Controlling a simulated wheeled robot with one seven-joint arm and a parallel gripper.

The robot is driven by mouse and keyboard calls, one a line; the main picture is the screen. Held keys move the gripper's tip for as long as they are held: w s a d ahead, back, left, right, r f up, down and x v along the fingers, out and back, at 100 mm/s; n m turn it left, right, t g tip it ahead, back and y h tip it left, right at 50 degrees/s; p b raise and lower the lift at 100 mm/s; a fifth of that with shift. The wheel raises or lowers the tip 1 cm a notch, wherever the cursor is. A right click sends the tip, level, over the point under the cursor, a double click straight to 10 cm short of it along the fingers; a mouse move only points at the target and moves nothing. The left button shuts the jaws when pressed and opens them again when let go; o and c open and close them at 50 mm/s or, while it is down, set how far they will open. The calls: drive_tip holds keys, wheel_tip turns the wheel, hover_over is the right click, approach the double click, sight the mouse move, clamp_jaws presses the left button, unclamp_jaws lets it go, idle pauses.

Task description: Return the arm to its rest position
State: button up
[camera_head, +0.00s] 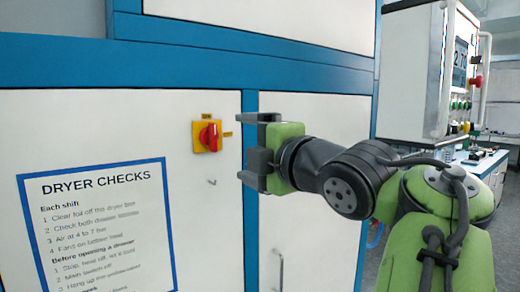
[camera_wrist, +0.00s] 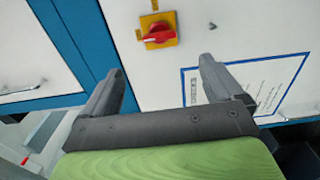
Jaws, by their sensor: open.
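My gripper (camera_head: 243,148) is at the centre of the head view, at the end of my green and black arm, which reaches in from the right. Its two dark fingers are spread with nothing between them. The fingers also show in the wrist view (camera_wrist: 157,82), pointing at the white cabinet front. A red rotary switch on a yellow plate (camera_head: 207,136) is on the cabinet, just left of the fingers. In the wrist view the switch (camera_wrist: 158,34) lies beyond the fingertips, apart from them. My wrist and elbow are bent at the right of the head view.
A blue-framed "DRYER CHECKS" sign (camera_head: 98,228) is on the cabinet (camera_head: 330,118) at the left. A control box (camera_head: 428,70) with buttons juts out at the upper right. A door handle (camera_head: 280,270) is below my gripper. Open floor shows at the far right.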

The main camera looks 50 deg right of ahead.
drive_tip(key=v, duration=0.3)
drive_tip(key=shift+s+a, duration=0.15)
drive_tip(key=shift+s, duration=0.1)
drive_tip(key=w+a+f+m+g+y, duration=0.2)
drive_tip(key=w+a+f+m+y, duration=0.15)
drive_tip(key=a+f, duration=0.35)
drive_tip(key=w+a+f+m+g+y, duration=0.25)
drive_tip(key=a+f+m, duration=0.3)
drive_tip(key=f, duration=0.35)
drive_tip(key=s+a+f+m+g, duration=0.3)
drive_tip(key=s+a+f, duration=0.2)
drive_tip(key=f, duration=0.5)
drive_tip(key=s+a+f+m+g, duration=0.2)
drive_tip(key=s+a+f+g, duration=0.2)
drive_tip(key=f, duration=0.5)
wheel_tip(320, 180, up, 12)
drive_tip(key=s+h+p, duration=0.1)
drive_tip(key=p, duration=1.2)
drive_tip(key=shift+s+m, duration=0.15)
drive_tip(key=shift+m, duration=0.25)
